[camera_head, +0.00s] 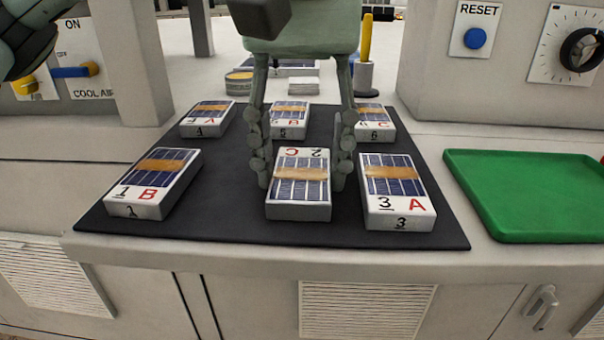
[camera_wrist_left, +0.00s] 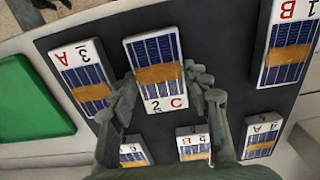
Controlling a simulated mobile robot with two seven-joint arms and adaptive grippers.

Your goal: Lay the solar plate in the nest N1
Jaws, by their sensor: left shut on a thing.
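Several thick white plates with blue solar-cell tops and tan bands lie in two rows on a black mat (camera_head: 235,228). My left gripper (camera_head: 301,185) reaches down from the top of the head view and is shut on the front middle plate, marked 2 C (camera_head: 299,196), one finger on each long side. That plate also shows between the fingers in the left wrist view (camera_wrist_left: 155,52). Its marking reads the opposite way round from its neighbours. I cannot tell whether it is clear of the mat. I see no nest labelled N1. My right gripper is not in view.
Plate 1 B (camera_head: 154,183) stands left of the held plate, plate 3 A (camera_head: 397,190) close on its right. Plates 4 A (camera_head: 208,118), 5 B (camera_head: 289,114) and 6 C (camera_head: 374,122) are behind. A green tray (camera_head: 530,190) lies right of the mat. Machine panels flank the bench.

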